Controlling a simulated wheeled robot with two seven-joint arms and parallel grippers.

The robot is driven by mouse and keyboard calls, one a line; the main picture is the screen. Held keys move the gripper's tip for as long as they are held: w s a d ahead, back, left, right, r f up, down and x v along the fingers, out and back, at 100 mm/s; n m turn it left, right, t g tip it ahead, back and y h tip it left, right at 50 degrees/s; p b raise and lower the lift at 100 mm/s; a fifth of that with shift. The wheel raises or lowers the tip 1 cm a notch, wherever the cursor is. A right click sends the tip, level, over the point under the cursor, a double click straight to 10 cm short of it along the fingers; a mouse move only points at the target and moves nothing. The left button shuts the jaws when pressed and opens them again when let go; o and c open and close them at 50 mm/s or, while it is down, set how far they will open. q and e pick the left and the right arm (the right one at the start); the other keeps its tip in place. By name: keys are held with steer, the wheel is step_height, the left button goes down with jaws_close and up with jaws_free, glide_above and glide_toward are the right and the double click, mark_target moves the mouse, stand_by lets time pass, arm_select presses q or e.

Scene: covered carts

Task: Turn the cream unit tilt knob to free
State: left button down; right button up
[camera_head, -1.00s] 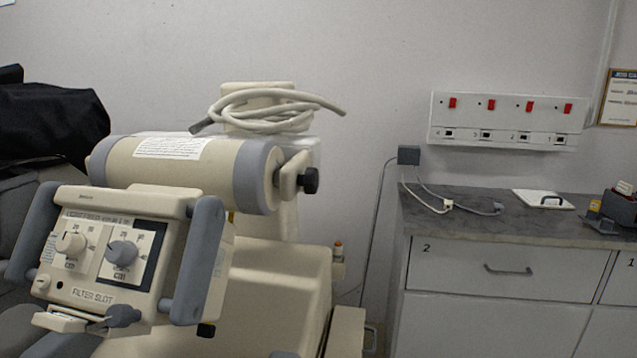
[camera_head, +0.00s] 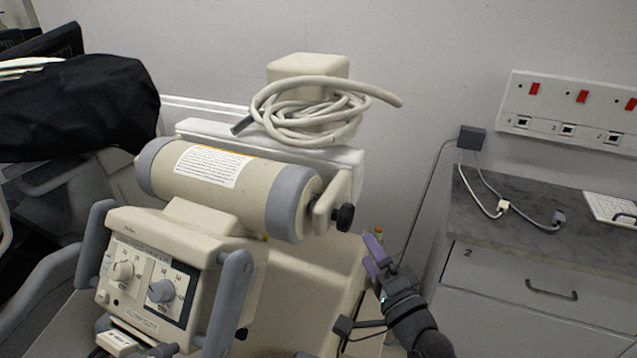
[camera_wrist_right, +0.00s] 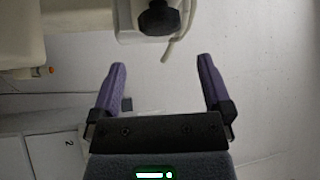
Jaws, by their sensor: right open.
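The cream unit (camera_head: 230,190) is a cream cylinder with grey end bands above a control panel. Its black tilt knob (camera_head: 345,217) sticks out from a bracket at the cylinder's right end. In the right wrist view the knob (camera_wrist_right: 158,18) is at the top middle, beyond the fingertips and between their lines. My right gripper (camera_head: 376,252) has purple fingers and is just below and right of the knob, apart from it. In the right wrist view the gripper (camera_wrist_right: 161,68) is open and empty. The knob's setting cannot be read. My left gripper is not in view.
A coiled hose (camera_head: 305,110) lies on top behind the cylinder. A grey-topped cabinet (camera_head: 560,225) with drawers stands at the right. Cables (camera_head: 482,185) hang from a wall box onto its top. A black cover (camera_head: 80,105) drapes equipment at the left.

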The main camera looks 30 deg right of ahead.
mark_target(350, 224)
steer(key=w, duration=0.3)
steer(key=w+r, duration=0.1)
steer(key=w, duration=0.2)
steer(key=w+b, duration=0.1)
steer(key=w, duration=0.2)
steer(key=shift+w+d+r, duration=0.15)
steer(key=shift+d+r, duration=0.1)
steer(key=shift+r, duration=0.1)
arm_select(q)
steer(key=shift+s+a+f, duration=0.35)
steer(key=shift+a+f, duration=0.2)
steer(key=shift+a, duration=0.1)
